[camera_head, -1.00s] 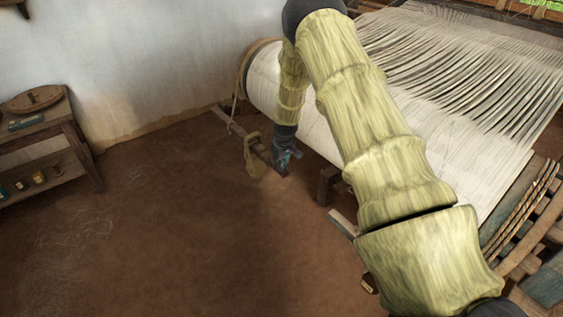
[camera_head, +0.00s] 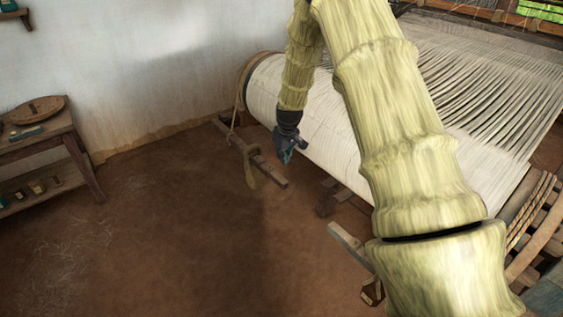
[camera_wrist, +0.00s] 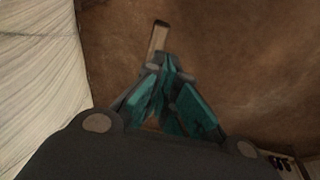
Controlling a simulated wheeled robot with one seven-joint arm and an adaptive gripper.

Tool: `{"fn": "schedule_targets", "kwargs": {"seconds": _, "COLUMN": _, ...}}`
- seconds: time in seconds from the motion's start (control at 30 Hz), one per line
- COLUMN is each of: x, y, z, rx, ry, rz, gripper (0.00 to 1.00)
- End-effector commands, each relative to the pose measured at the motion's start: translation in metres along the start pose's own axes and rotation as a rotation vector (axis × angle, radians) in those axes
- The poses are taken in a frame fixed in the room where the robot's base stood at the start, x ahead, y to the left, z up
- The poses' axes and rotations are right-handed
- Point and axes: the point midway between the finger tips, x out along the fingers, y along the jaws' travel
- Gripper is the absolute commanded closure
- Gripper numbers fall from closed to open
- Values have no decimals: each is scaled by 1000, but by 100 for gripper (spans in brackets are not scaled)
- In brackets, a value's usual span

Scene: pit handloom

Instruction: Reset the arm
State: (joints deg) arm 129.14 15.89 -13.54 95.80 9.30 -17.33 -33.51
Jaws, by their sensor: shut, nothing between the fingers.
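My gripper (camera_head: 287,152) hangs down from my arm in front of the white cloth roll of the loom (camera_head: 325,128) in the head view. In the wrist view my gripper (camera_wrist: 168,75) shows its teal fingers brought together with nothing between them. The brown earthen floor lies below, and the white cloth (camera_wrist: 35,85) fills the left side of that view.
A wooden bar (camera_head: 250,155) with a hanging cord or weight stands near the roll's left end. A wooden side table (camera_head: 40,140) with a round lid and small jars is at the left wall. Open brown floor (camera_head: 170,230) lies between. Wooden loom parts (camera_head: 345,243) stand at lower right.

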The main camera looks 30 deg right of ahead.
Motion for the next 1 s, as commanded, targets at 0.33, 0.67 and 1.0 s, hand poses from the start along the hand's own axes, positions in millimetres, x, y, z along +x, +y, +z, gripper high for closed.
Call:
{"fn": "schedule_targets", "kwargs": {"seconds": 0.33, "x": -9, "y": 0, "z": 2, "rx": 0, "ry": -1, "rz": 0, "gripper": 100}}
{"fn": "schedule_targets", "kwargs": {"seconds": 0.67, "x": 50, "y": -56, "z": 72, "rx": 14, "ry": -54, "rz": 13, "gripper": 100}}
{"fn": "schedule_targets", "kwargs": {"seconds": 1.0, "x": 116, "y": -159, "z": 226, "rx": 38, "ry": -129, "rz": 19, "gripper": 100}}
